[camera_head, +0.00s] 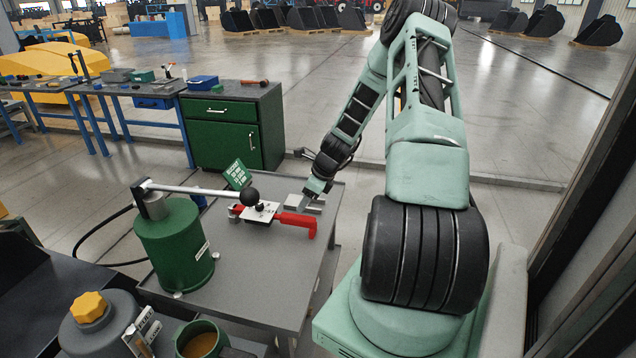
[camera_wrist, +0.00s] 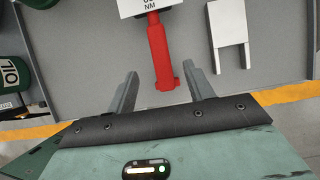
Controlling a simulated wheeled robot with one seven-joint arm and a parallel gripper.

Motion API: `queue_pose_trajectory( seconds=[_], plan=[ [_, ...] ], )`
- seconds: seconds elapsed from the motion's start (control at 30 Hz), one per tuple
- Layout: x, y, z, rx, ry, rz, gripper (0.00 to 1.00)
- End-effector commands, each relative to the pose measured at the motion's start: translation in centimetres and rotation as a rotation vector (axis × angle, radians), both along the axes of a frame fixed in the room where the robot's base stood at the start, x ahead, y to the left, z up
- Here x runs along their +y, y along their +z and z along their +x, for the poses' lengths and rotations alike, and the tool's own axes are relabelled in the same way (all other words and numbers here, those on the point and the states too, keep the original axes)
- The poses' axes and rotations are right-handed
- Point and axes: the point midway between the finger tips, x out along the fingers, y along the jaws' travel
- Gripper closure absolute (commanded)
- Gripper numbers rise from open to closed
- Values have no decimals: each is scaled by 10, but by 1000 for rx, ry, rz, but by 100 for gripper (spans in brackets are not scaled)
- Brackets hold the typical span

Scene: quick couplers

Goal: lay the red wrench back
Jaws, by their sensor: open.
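The red wrench (camera_head: 297,220) lies on the grey table (camera_head: 250,262), with a white plate (camera_head: 262,212) across its middle part. In the wrist view the red handle (camera_wrist: 158,45) points toward my gripper, and its far part is hidden under the white plate marked NM (camera_wrist: 150,6). My gripper (camera_wrist: 160,72) is open, with one finger on each side of the handle's end and nothing held. I cannot tell its height above the table. In the head view my gripper (camera_head: 312,196) is just behind the wrench's right end.
A green cylinder (camera_head: 172,245) with a long lever stands left on the table; the lever's black ball (camera_head: 249,195) hangs near the white plate. A light grey forked piece (camera_wrist: 230,38) lies right of the wrench in the wrist view. The table's front middle is clear.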

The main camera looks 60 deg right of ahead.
Motion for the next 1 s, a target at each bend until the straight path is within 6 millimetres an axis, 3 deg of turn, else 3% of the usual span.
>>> queue_pose_trajectory(
  seconds=[0.2, 0.5, 1.0],
  plan=[
    [-8, 39, -18, -1, -2, -6, 48],
    [-13, 73, -34, -1, 0, -2, 48],
    [-13, 79, -36, 0, 0, 0, 48]
  ],
)
